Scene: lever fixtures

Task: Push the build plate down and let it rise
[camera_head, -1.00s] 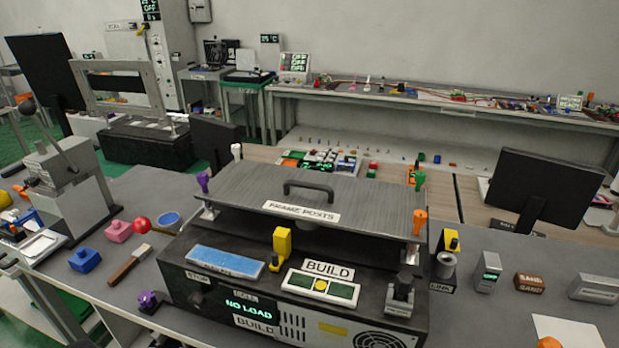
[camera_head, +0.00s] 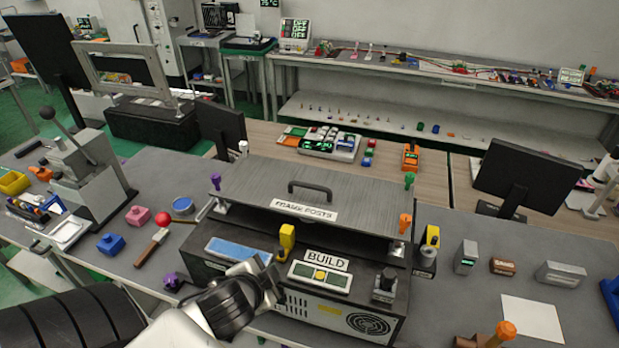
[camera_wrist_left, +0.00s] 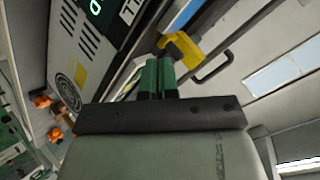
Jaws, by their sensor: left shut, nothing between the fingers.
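A wide grey plate (camera_head: 345,194) with a dark arched handle and a label reading FRAME POSTS lies level above a black machine (camera_head: 345,318). It is raised clear of the machine's top, with coloured knobs at its corners. A BUILD label (camera_head: 326,261) is on the machine beneath. My left gripper (camera_head: 275,284) is shut and empty, in front of the machine's front face, below and apart from the plate. In the left wrist view its green fingertips (camera_wrist_left: 158,72) are together; the plate's handle (camera_wrist_left: 214,66) shows to the right. My right gripper is out of view.
A yellow lever (camera_head: 287,240) stands up from the machine near my left gripper. A grey lever press (camera_head: 78,180), a hammer (camera_head: 152,247) and small blocks are to the left. Small boxes and a white sheet (camera_head: 532,321) lie to the right.

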